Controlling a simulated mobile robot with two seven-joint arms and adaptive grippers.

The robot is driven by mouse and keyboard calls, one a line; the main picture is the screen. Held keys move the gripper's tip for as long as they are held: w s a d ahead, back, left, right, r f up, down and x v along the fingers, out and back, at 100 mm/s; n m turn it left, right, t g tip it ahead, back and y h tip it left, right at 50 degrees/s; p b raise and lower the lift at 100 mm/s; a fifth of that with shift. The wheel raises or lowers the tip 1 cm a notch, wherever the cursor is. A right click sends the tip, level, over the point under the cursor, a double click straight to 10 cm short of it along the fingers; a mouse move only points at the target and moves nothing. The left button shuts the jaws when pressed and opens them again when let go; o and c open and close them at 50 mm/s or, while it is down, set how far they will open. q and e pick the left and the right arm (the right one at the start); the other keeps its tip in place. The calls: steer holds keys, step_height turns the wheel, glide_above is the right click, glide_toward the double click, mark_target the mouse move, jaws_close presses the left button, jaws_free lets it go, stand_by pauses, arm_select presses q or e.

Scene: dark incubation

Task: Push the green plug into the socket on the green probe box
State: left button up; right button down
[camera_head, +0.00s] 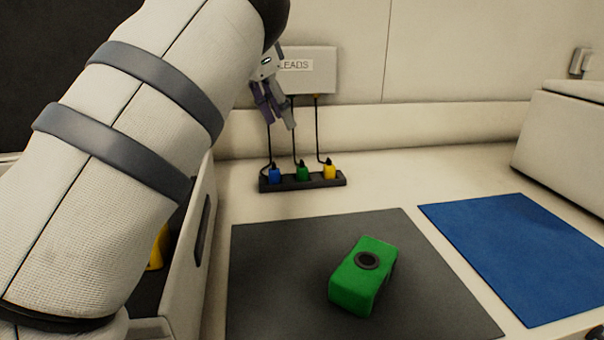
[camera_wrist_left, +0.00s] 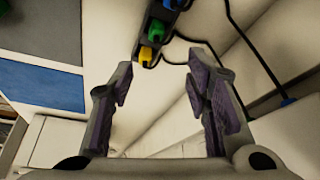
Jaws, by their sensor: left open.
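The green plug (camera_head: 302,173) stands in the middle of a dark rack (camera_head: 340,181), between the blue plug (camera_head: 274,174) and the yellow plug (camera_head: 329,171). It also shows at the top of the left wrist view (camera_wrist_left: 157,31). A black cable runs up from it. The green probe box (camera_head: 350,292) lies on the grey mat (camera_head: 290,265), with its dark round socket (camera_head: 367,260) facing up. My left gripper (camera_head: 274,115) is open and empty, above and apart from the rack; its spread fingers show in the left wrist view (camera_wrist_left: 160,76). My right gripper is not seen.
The white box marked LEADS (camera_head: 318,75) is on the back wall, with several black cables hanging down. A blue mat (camera_head: 525,255) lies at the right, beside a white case (camera_head: 565,130). An open bin with something yellow (camera_head: 158,250) is at the left.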

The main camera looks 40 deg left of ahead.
arm_select(q)
glide_above(302, 162)
steer(key=s+a, duration=0.1)
steer(key=s, duration=0.1)
step_height(302, 162, down, 6)
steer(key=shift+a+f, duration=0.1)
steer(key=shift+a, duration=0.05)
steer(key=x, duration=0.5)
steer(key=shift+s+d+f, duration=0.15)
steer(key=shift+s+d, duration=0.05)
steer(key=shift+d, duration=0.2)
jaws_close()
